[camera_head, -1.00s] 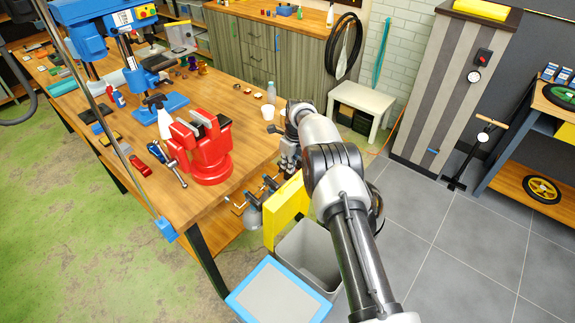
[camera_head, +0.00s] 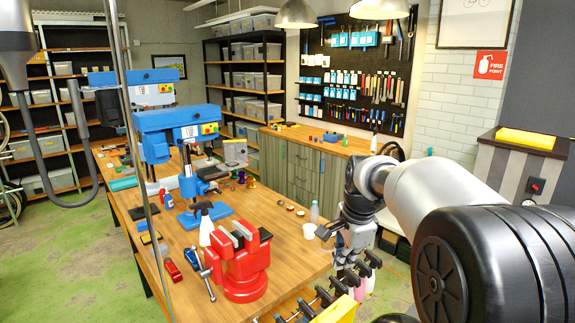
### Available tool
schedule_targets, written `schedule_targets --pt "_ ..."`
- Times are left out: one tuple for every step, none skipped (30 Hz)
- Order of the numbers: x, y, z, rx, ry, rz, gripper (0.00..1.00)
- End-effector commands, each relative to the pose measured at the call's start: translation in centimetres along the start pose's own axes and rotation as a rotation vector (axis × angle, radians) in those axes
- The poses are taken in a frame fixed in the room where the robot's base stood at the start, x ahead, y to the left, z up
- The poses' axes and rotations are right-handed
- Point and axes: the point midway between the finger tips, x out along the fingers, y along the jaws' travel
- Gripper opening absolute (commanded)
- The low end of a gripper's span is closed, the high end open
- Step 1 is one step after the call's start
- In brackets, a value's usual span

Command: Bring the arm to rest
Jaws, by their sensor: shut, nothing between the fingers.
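My arm comes in from the lower right of the head view and reaches toward the workbench corner. My gripper (camera_head: 325,233) is at its end, dark, above the right edge of the wooden workbench (camera_head: 190,262). It is shut and holds nothing. It is to the right of the red vise (camera_head: 240,262) and close to a small white cup (camera_head: 309,231). I cannot tell whether it touches the cup.
Blue drill presses (camera_head: 180,130) stand on the bench. A clear bottle (camera_head: 314,211) and a white spray bottle (camera_head: 206,228) stand there too. Several bottles hang on a rack (camera_head: 345,285) below the gripper. A yellow panel (camera_head: 335,312) is at the bottom edge.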

Motion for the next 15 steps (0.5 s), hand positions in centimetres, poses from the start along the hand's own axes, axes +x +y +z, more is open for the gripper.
schedule_targets --pt "-1.6 2.0 0.6 -0.084 0.009 -0.013 0.0" --pt "-2.4 3.2 0.9 -0.136 0.013 -0.019 0.0" --pt "-3.4 4.8 1.3 -0.207 0.02 -0.025 0.0" --pt "-4.1 6.0 1.6 -0.26 0.025 -0.03 0.0" --pt "-4.7 7.2 2.0 -0.313 0.03 -0.034 0.0" --pt "-5.5 9.0 2.4 -0.384 0.038 -0.039 0.0" --pt "-5.9 10.3 2.8 -0.436 0.043 -0.042 0.0" --pt "-6.3 11.7 3.1 -0.489 0.049 -0.045 0.0" --pt "-6.7 13.6 3.6 -0.559 0.058 -0.048 0.0" --pt "-6.9 15.0 3.9 -0.613 0.065 -0.051 0.0" --pt "-7.1 16.4 4.2 -0.665 0.072 -0.053 0.0" --pt "-7.2 18.4 4.7 -0.736 0.082 -0.056 0.0" --pt "-7.2 19.8 5.0 -0.788 0.089 -0.058 0.0" --pt "-7.1 21.3 5.3 -0.842 0.096 -0.06 0.0" --pt "-6.8 23.2 5.8 -0.91 0.106 -0.061 0.0"
